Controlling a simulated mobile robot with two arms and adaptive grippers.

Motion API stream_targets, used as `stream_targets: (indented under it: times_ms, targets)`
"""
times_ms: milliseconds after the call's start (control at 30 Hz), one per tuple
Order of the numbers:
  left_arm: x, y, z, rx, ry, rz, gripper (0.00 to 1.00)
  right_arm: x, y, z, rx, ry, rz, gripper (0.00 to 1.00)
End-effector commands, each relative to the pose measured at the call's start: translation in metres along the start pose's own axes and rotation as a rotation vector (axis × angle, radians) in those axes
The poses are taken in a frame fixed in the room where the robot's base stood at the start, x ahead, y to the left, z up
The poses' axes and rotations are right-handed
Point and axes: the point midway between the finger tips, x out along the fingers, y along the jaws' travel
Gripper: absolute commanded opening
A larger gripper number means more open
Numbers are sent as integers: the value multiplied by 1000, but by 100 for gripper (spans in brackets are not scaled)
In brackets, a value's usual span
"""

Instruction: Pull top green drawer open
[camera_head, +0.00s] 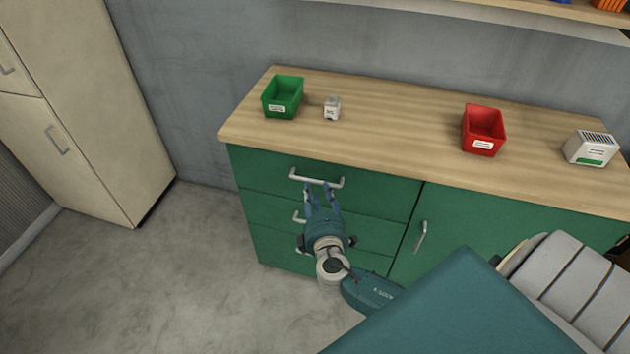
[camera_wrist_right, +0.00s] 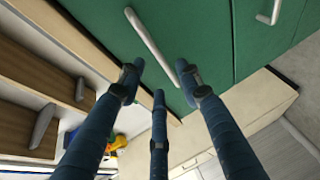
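The top green drawer (camera_head: 375,190) is shut, its front flush with the cabinet. Its pale bar handle (camera_head: 318,179) runs across the front just under the worktop. My right gripper (camera_head: 321,190) is open and empty, with its fingers pointing at this handle. In the right wrist view the fingertips (camera_wrist_right: 160,80) are spread apart, and the handle (camera_wrist_right: 148,38) runs down towards the space between them. I cannot tell whether any finger touches it. My left gripper is not in view.
On the wooden worktop (camera_head: 390,125) stand a green bin (camera_head: 283,97), a small white box (camera_head: 332,107), a red bin (camera_head: 483,130) and a white carton (camera_head: 591,148). Lower drawers and a cabinet door handle (camera_head: 421,236) are close by. The floor (camera_head: 190,270) at left is clear.

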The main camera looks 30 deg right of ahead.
Motion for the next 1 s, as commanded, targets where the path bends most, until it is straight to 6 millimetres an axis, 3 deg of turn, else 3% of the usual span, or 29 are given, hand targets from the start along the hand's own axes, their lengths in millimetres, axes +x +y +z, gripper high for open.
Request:
stream_targets:
  times_ms: [100,300,667,700,867,1000]
  targets:
    - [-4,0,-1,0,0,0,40,24,2,0,-1,-1,1,35]
    - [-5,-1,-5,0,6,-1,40,47,0,0,-2,0,-1,35]
    - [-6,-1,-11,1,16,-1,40,54,-1,0,0,0,-2,35]
    - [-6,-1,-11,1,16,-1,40,54,-1,0,0,0,-2,33]
    - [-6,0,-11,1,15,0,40,54,-1,0,0,0,-2,1]
    - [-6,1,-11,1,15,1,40,54,-1,0,-1,0,-2,0]
